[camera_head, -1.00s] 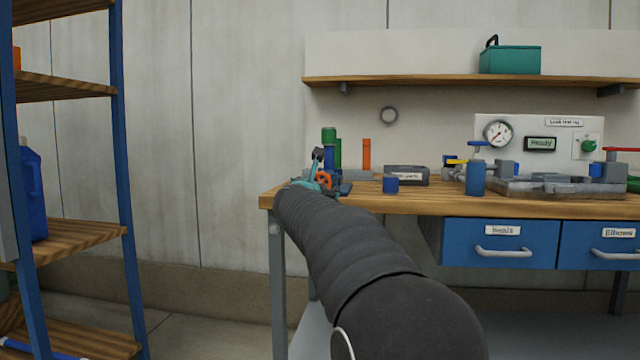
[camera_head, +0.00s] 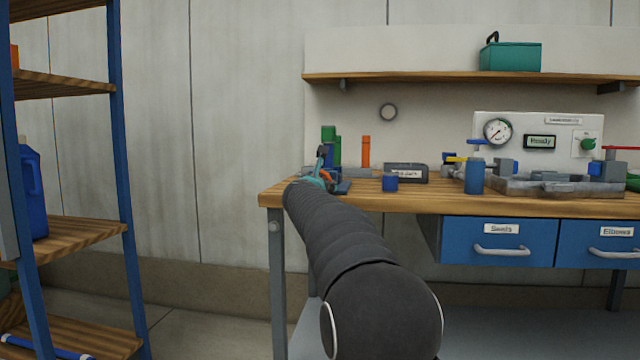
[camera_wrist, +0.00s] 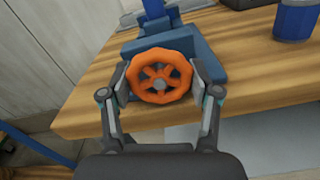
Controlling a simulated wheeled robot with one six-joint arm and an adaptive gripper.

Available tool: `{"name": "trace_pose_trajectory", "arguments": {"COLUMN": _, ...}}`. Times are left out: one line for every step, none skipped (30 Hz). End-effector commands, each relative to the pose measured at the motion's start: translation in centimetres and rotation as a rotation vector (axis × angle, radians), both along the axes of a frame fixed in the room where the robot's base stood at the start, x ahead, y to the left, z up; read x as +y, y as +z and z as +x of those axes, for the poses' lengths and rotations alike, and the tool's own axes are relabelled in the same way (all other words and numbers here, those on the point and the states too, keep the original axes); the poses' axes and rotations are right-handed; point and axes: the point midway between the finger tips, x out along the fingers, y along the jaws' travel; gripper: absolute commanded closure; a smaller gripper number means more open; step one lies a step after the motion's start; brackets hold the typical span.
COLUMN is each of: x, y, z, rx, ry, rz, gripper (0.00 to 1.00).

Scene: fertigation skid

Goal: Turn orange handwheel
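The orange handwheel (camera_wrist: 159,76) is a round, spoked wheel with a grey hub, facing the wrist camera on a blue valve body (camera_wrist: 203,45). In the wrist view my gripper (camera_wrist: 160,68) has one finger on each side of its rim. The fingers are spread wide. The left fingertip is very close to the rim and a thin gap seems to show on the right; contact is not clear.
The wooden bench (camera_head: 450,205) has its left edge just beside the valve. A shelving rack (camera_head: 128,200) stands at the left, with open floor between.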

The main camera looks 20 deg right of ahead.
Motion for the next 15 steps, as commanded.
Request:
{"name": "trace_pose_trajectory", "arguments": {"x": 0.03, "y": 0.03, "z": 0.01, "rx": 0.0, "ry": 0.001, "rz": 0.0, "gripper": 0.65}}
{"name": "trace_pose_trajectory", "arguments": {"x": 0.03, "y": 0.03, "z": 0.01, "rx": 0.0, "ry": 0.001, "rz": 0.0, "gripper": 0.72}}
{"name": "trace_pose_trajectory", "arguments": {"x": 0.03, "y": 0.03, "z": 0.01, "rx": 0.0, "ry": 0.001, "rz": 0.0, "gripper": 0.73}}
{"name": "trace_pose_trajectory", "arguments": {"x": 0.03, "y": 0.03, "z": 0.01, "rx": 0.0, "ry": 0.001, "rz": 0.0, "gripper": 0.73}}
{"name": "trace_pose_trajectory", "arguments": {"x": 0.03, "y": 0.03, "z": 0.01, "rx": 0.0, "ry": 0.001, "rz": 0.0, "gripper": 0.73}}
{"name": "trace_pose_trajectory", "arguments": {"x": 0.03, "y": 0.04, "z": 0.01, "rx": 0.0, "ry": 0.001, "rz": -0.001, "gripper": 0.73}}
{"name": "trace_pose_trajectory", "arguments": {"x": 0.03, "y": 0.04, "z": 0.01, "rx": 0.001, "ry": 0.001, "rz": -0.003, "gripper": 0.73}}
{"name": "trace_pose_trajectory", "arguments": {"x": 0.04, "y": 0.05, "z": 0.01, "rx": 0.003, "ry": 0.001, "rz": -0.004, "gripper": 0.73}}
{"name": "trace_pose_trajectory", "arguments": {"x": 0.04, "y": 0.06, "z": 0.01, "rx": 0.006, "ry": 0.001, "rz": -0.009, "gripper": 0.73}}
{"name": "trace_pose_trajectory", "arguments": {"x": 0.03, "y": 0.07, "z": 0.01, "rx": 0.009, "ry": 0.001, "rz": -0.013, "gripper": 0.73}}
{"name": "trace_pose_trajectory", "arguments": {"x": 0.04, "y": 0.09, "z": 0.01, "rx": 0.012, "ry": 0.001, "rz": -0.018, "gripper": 0.73}}
{"name": "trace_pose_trajectory", "arguments": {"x": 0.04, "y": 0.1, "z": 0.01, "rx": 0.018, "ry": 0.001, "rz": -0.027, "gripper": 0.73}}
{"name": "trace_pose_trajectory", "arguments": {"x": 0.03, "y": 0.12, "z": 0.01, "rx": 0.024, "ry": 0.001, "rz": -0.036, "gripper": 0.73}}
{"name": "trace_pose_trajectory", "arguments": {"x": 0.03, "y": 0.13, "z": 0.01, "rx": 0.031, "ry": 0.001, "rz": -0.046, "gripper": 0.73}}
{"name": "trace_pose_trajectory", "arguments": {"x": 0.03, "y": 0.14, "z": 0.01, "rx": 0.041, "ry": 0.001, "rz": -0.061, "gripper": 0.73}}
